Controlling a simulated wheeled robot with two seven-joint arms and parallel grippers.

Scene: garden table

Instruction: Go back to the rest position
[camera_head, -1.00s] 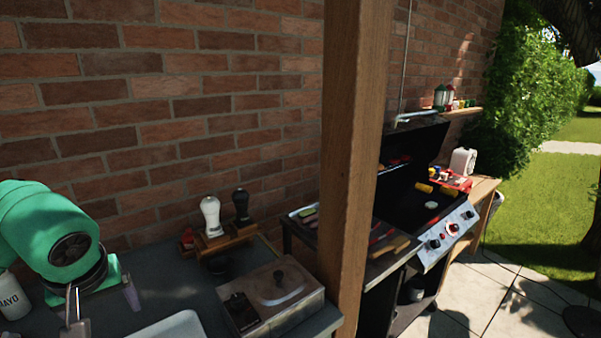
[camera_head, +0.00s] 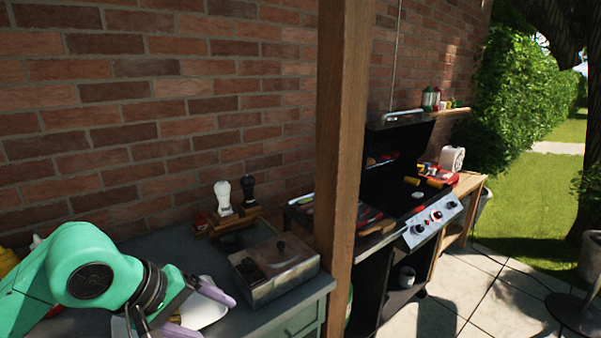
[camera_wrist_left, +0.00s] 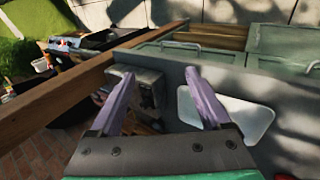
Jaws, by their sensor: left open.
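My left gripper (camera_head: 196,312) comes in from the left in the head view, low over the grey counter (camera_head: 180,253). It has purple fingers and a teal arm. In the left wrist view its two fingers (camera_wrist_left: 157,98) stand apart with nothing between them. A white board or tray (camera_head: 205,308) lies on the counter, partly hidden behind the fingers. I cannot tell whether the gripper touches it. My right gripper does not show in either view.
A metal box (camera_head: 275,268) and a wooden holder with a white and a black shaker (camera_head: 223,196) stand on the counter. A wooden post (camera_head: 342,150) rises at the counter's right end. An open grill (camera_head: 405,205) stands beyond it, with paving (camera_head: 500,290) in front.

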